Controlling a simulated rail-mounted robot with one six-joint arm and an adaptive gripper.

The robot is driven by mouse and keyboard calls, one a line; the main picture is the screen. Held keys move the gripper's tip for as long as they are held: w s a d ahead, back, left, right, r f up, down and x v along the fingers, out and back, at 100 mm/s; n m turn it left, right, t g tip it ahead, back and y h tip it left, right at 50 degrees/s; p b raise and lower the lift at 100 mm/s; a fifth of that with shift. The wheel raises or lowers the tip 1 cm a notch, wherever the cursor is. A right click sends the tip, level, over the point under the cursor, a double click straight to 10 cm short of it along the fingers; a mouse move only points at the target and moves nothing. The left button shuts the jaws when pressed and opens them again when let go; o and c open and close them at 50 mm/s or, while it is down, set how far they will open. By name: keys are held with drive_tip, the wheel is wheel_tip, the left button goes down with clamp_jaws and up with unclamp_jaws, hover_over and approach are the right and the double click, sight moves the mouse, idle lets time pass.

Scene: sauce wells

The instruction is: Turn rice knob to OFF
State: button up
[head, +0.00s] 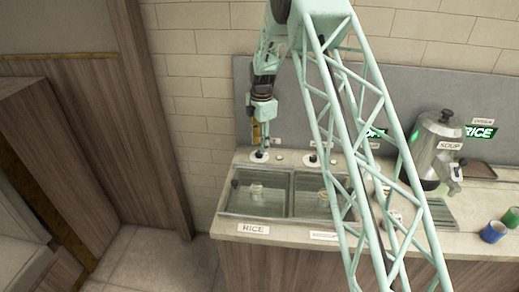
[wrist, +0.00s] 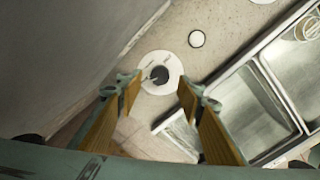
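The rice knob is a small dark knob on a round white dial (wrist: 160,73) at the back of the counter, behind the well labelled RICE. In the head view the dial (head: 259,157) sits right under my gripper (head: 261,143), which points down and partly hides it. In the wrist view my gripper (wrist: 160,92) is open and empty, one fingertip to each side of the dial. The knob shows in the gap, a little beyond the fingertips. I cannot tell how high the tips are above it. The dial's markings are too small to read.
A small white round button (wrist: 197,38) lies beside the dial. The rice well (head: 237,203) is in front, with a second well to its right. A second dial (head: 312,160) stands behind that well. The grey wall panel (head: 242,100) is close behind. A soup urn (head: 430,150) stands at right.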

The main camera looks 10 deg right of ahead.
wheel_tip(320, 180, up, 8)
drive_tip(key=shift+s+f, duration=0.15)
drive_tip(key=shift+s, duration=0.05)
idle(0.6)
drive_tip(key=s+r+m+t+b, duration=0.15)
drive_tip(key=s+r+m, duration=0.85)
drive_tip(key=s+r, duration=1.85)
drive_tip(key=s+r+m, duration=0.2)
drive_tip(key=s+m, duration=0.1)
drive_tip(key=s, duration=0.7)
drive_tip(key=s+r+m, duration=0.2)
drive_tip(key=s+m, duration=0.1)
drive_tip(key=s, duration=0.7)
drive_tip(key=s+f+m+t, duration=0.1)
drive_tip(key=s+f+m, duration=0.1)
drive_tip(key=s, duration=0.7)
drive_tip(key=s+f+m+t+b, duration=0.1)
drive_tip(key=s+f+m, duration=0.1)
drive_tip(key=s, duration=0.7)
drive_tip(key=shift+f+m, duration=0.25)
drive_tip(key=shift+m, duration=0.55)
